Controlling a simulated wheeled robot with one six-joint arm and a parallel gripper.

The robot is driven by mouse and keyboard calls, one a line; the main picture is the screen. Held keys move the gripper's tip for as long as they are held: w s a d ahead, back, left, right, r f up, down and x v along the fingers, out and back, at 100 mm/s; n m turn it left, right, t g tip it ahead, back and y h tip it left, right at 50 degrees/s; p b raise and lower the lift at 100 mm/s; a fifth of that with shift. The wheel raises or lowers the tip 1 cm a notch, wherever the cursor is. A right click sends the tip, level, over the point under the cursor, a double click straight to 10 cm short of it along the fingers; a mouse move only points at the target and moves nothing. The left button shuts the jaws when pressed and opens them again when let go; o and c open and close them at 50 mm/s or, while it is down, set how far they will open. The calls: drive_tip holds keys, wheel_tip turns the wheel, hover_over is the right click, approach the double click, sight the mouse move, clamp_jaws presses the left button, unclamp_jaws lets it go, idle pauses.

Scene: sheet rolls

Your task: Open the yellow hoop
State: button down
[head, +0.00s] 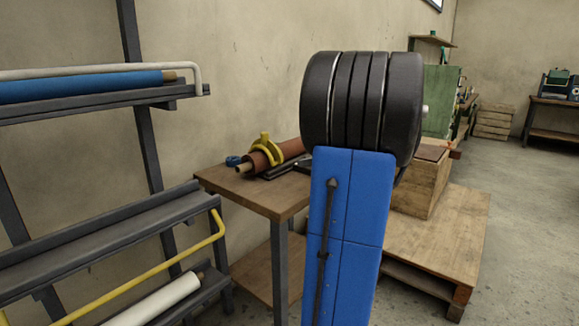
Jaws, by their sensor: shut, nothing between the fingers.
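The yellow hoop (150,273) is a bent bar on the rack at the left. Its far end bends up to the end of the empty middle shelf (110,243). From there its long bar runs toward the lower left, below the shelf's front edge. Its near end is cut off by the picture's bottom edge. Whether it is latched cannot be told. My gripper is not in view; my blue arm with its black joint fills the middle of the picture, right of the hoop and apart from it in the picture.
A white hoop (100,71) runs above a blue roll (82,86) on the upper shelf. A white roll (160,300) lies on the lowest shelf. A wooden table (262,197) holds a brown roll (290,148) with a yellow clamp (266,150). Floor at far right is clear.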

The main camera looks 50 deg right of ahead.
drive_tip(key=x, duration=1)
drive_tip(key=shift+r, duration=0.15)
